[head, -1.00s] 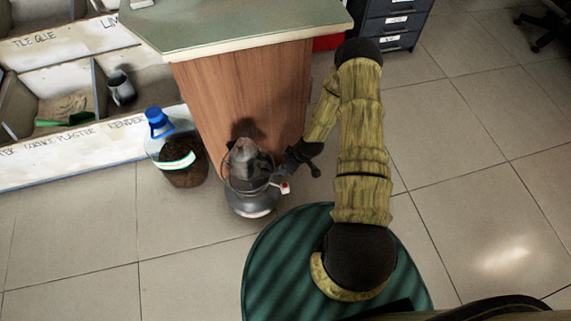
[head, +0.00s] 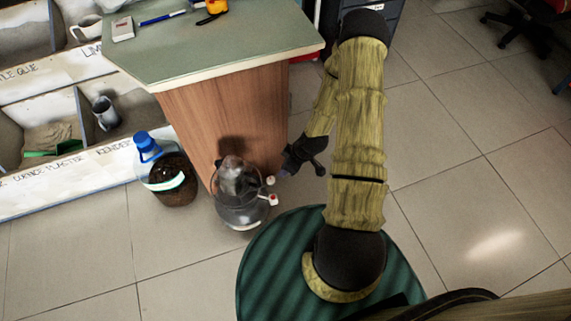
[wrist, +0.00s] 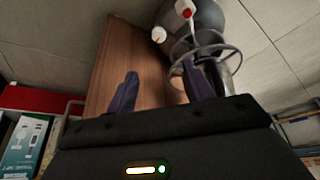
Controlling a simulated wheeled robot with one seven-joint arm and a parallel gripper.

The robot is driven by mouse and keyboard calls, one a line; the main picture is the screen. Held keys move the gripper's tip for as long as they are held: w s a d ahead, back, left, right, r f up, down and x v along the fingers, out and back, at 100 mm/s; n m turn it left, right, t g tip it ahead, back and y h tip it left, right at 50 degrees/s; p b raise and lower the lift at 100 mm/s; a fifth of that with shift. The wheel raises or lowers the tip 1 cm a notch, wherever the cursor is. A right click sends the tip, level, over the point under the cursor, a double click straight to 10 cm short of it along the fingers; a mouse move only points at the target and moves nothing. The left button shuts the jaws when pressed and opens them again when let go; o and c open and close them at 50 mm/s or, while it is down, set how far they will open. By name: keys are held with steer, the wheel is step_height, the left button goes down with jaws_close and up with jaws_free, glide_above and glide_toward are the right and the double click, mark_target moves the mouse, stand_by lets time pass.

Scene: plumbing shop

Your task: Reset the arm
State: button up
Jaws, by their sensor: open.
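My arm (head: 358,130) reaches up from the green round base and bends back down. My gripper (head: 288,166) hangs low beside the wooden counter, to the right of a grey kettle-like device (head: 240,203) on the floor, with a small gap between them in the head view. In the wrist view my gripper (wrist: 160,90) shows two dark purple fingers spread apart with nothing held between them. The device (wrist: 207,18) stands at the upper right there, with a red-and-white knob and a metal ring close to the right finger.
The wooden counter (head: 225,115) with a green top stands just behind the gripper. Labelled bins (head: 60,165) line the left.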

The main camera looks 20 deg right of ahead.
stand_by(0.4)
step_height(320, 180, up, 18)
steer(key=f+m+h, duration=0.1)
steer(key=m+h, duration=0.2)
steer(key=m, duration=0.1)
steer(key=s+a+r+m, duration=0.2)
steer(key=s+r, duration=0.3)
steer(key=r, duration=0.2)
steer(key=s+a+r+m, duration=0.2)
steer(key=s+r+m, duration=0.15)
steer(key=r, duration=0.35)
step_height(320, 180, up, 36)
steer(key=p, duration=3.5)
steer(key=shift+s+f+n+g+p, duration=0.2)
steer(key=shift+s+n+g+p, duration=0.1)
steer(key=shift+s+n+g, duration=0.1)
